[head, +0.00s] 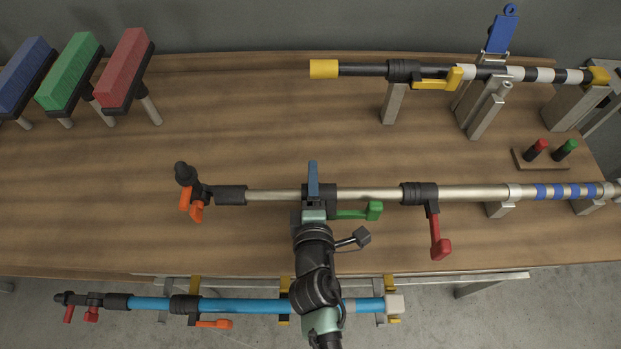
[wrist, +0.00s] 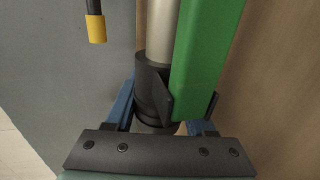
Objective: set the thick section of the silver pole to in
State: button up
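The silver pole (head: 371,194) runs across the workbench, with a thicker banded part at the right and thinner parts towards the left. It carries one black collar with a green lever (head: 358,212) lying nearly along the pole, and another black collar (head: 418,194) with a red lever (head: 439,238) sticking out. My gripper (head: 313,182) is at the green-lever collar. In the wrist view its blue fingers (wrist: 161,115) stand apart on either side of that black collar (wrist: 151,88), with a small gap near the right finger. The green lever partly hides the right finger.
A black pole with a yellow lever (head: 430,84) lies behind on supports. A blue pole (head: 250,305) lies in front, below the bench edge. Red, green and blue blocks (head: 125,65) stand at the back left. A small board with two knobs (head: 550,158) is at the right.

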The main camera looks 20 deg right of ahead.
jog(key=o, duration=0.4)
jog(key=shift+s+d, duration=0.1)
jog(key=shift+d, duration=0.1)
jog(key=shift+a, duration=0.1)
jog(key=b+v, duration=0.2)
jog(key=v, duration=0.9)
jog(key=shift+s, duration=0.35)
jog(key=shift+s+a+r+b, duration=0.2)
jog(key=shift+s+a+b, duration=0.1)
jog(key=shift+s, duration=0.2)
